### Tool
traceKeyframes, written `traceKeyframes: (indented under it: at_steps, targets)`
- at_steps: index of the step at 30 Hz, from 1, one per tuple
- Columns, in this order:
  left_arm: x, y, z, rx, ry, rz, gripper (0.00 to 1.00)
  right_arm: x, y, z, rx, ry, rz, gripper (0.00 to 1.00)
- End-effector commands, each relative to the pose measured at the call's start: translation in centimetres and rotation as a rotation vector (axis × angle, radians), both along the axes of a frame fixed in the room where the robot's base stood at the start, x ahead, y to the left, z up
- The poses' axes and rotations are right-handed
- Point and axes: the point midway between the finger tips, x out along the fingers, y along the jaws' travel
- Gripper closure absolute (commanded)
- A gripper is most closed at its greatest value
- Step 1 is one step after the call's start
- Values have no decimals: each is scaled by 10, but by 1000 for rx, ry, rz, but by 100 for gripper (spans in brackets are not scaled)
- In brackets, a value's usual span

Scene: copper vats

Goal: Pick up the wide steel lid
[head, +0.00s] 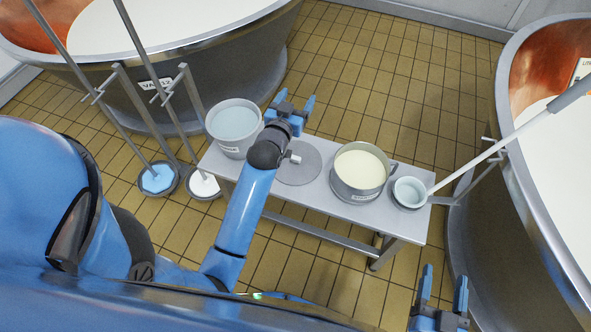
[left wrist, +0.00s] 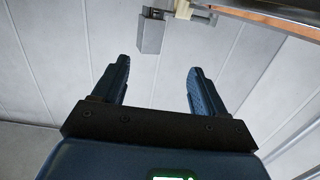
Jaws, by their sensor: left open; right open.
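The wide steel lid (head: 311,171) is a flat grey disc lying on the steel bench (head: 333,208), between a bucket and a pot. My left arm's wrist covers its left part. A small pale stub shows at that wrist; I cannot tell if it is the lid's knob. My left gripper (head: 294,98) is open and empty, above and beyond the bench's far edge, apart from the lid. In the left wrist view its jaws (left wrist: 159,66) are spread with nothing between them, and the lid is out of sight. My right gripper (head: 444,275) is open and empty at the lower right, off the bench.
A bucket of pale blue liquid (head: 228,147) stands left of the lid. A pot of cream liquid (head: 345,187) and a small dipper cup (head: 399,198) stand right. Large vats (head: 215,80) (head: 500,180) flank the bench. Long-handled tools lean at left. Tiled floor behind is clear.

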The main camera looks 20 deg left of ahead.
Motion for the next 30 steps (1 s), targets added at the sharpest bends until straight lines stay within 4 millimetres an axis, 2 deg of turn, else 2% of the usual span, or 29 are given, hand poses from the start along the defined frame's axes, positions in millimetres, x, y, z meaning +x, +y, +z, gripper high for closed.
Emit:
traceKeyframes:
  at_steps: [1,6,9,11,14,17,19,21,25,30]
  targets:
    - [23,0,-15,0,47,0,28,0,0,-19,0,0,0,36]
    - [76,1,-50,-1,302,1,28,0,0,-46,0,0,0,36]
    - [91,2,-69,-1,478,1,28,0,0,-57,0,0,0,36]
    - [93,2,-80,-2,591,1,28,0,0,-61,0,0,0,36]
    - [86,2,-98,-3,785,0,28,0,0,-64,0,0,0,36]
    - [64,2,-118,-4,980,-2,28,0,0,-62,0,0,0,36]
    - [42,2,-137,-5,1111,-2,28,0,0,-62,0,0,0,36]
    - [24,1,-148,-6,1212,-3,28,0,0,-61,0,0,0,36]
    - [2,1,-155,-6,1325,-4,28,0,0,-62,0,0,0,36]
    - [-8,1,-167,-6,1379,-5,28,0,0,-65,0,0,0,36]
